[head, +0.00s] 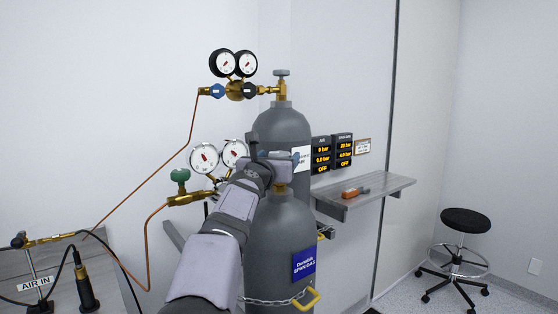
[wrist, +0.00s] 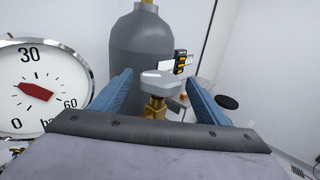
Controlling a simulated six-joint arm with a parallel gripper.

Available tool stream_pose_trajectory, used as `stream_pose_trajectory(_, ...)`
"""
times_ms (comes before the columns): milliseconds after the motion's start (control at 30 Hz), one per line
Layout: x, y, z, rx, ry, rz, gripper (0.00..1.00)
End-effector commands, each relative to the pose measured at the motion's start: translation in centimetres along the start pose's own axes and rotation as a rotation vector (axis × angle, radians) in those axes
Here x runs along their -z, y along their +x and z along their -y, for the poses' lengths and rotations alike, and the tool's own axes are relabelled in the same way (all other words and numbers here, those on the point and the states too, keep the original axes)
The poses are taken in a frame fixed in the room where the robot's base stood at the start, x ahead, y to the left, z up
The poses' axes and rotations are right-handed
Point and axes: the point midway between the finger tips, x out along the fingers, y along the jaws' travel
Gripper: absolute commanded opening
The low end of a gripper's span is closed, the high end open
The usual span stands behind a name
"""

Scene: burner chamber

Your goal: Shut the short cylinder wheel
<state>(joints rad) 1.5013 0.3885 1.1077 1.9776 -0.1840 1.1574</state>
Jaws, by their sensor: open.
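The short cylinder (head: 280,240) is grey with a blue label and stands in front of the tall cylinder. Its brass valve (head: 280,188) shows just under my gripper (head: 280,159), which hides most of the valve top in the head view. In the wrist view, the grey short cylinder wheel (wrist: 163,80) sits on the brass valve stem (wrist: 155,106). My gripper (wrist: 160,82) is open there, with one blue finger on each side of the wheel. A gap shows between the wheel and each finger. I cannot tell whether the fingertips reach down to the wheel's level.
The tall cylinder (head: 281,122) stands behind, with its own wheel (head: 281,73) and twin gauges on top. A large gauge (wrist: 40,88) is close on the left of my gripper.

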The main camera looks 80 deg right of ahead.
Motion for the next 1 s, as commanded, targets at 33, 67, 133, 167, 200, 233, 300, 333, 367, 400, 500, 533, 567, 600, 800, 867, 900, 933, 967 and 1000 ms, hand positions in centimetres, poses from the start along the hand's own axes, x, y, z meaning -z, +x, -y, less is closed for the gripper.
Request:
stream_pose_trajectory(33, 0.3, -0.7, 0.0, -0.001, 0.000, 0.001, 0.68)
stream_pose_trajectory(67, 0.2, -1.1, 0.0, -0.001, 0.001, 0.003, 0.68)
stream_pose_trajectory(133, 0.1, -2.0, 0.0, -0.001, 0.002, 0.003, 0.68)
stream_pose_trajectory(167, 0.2, -2.3, 0.0, -0.001, 0.002, 0.002, 0.68)
stream_pose_trajectory(200, 0.1, -2.8, 0.0, -0.001, 0.002, 0.003, 0.68)
stream_pose_trajectory(233, 0.2, -3.1, 0.0, -0.001, 0.002, 0.003, 0.68)
stream_pose_trajectory(300, 0.1, -3.9, 0.0, -0.001, 0.001, 0.003, 0.68)
stream_pose_trajectory(333, 0.1, -4.1, 0.0, -0.001, 0.001, 0.002, 0.68)
stream_pose_trajectory(367, 0.0, -4.4, 0.0, -0.001, 0.001, 0.003, 0.68)
stream_pose_trajectory(400, 0.0, -4.7, 0.0, -0.001, 0.001, 0.003, 0.68)
stream_pose_trajectory(500, 0.0, -5.2, 0.0, -0.001, 0.001, 0.003, 0.68)
stream_pose_trajectory(533, -0.1, -5.4, 0.0, -0.001, 0.001, 0.003, 0.68)
stream_pose_trajectory(567, -0.1, -5.4, 0.0, -0.001, 0.001, 0.003, 0.68)
stream_pose_trajectory(600, -0.1, -5.5, 0.0, -0.001, 0.001, 0.003, 0.68)
stream_pose_trajectory(800, -0.1, -5.5, 0.0, -0.001, 0.000, 0.002, 0.68)
stream_pose_trajectory(867, -0.1, -5.5, 0.0, -0.001, 0.000, 0.002, 0.68)
stream_pose_trajectory(900, -0.1, -5.5, 0.0, -0.001, 0.001, 0.002, 0.68)
stream_pose_trajectory(933, -0.1, -5.5, 0.0, -0.001, 0.000, 0.002, 0.68)
stream_pose_trajectory(967, -0.2, -5.5, 0.0, -0.002, 0.001, 0.002, 0.68)
stream_pose_trajectory(1000, -0.3, -5.5, 0.1, -0.003, 0.001, 0.002, 0.68)
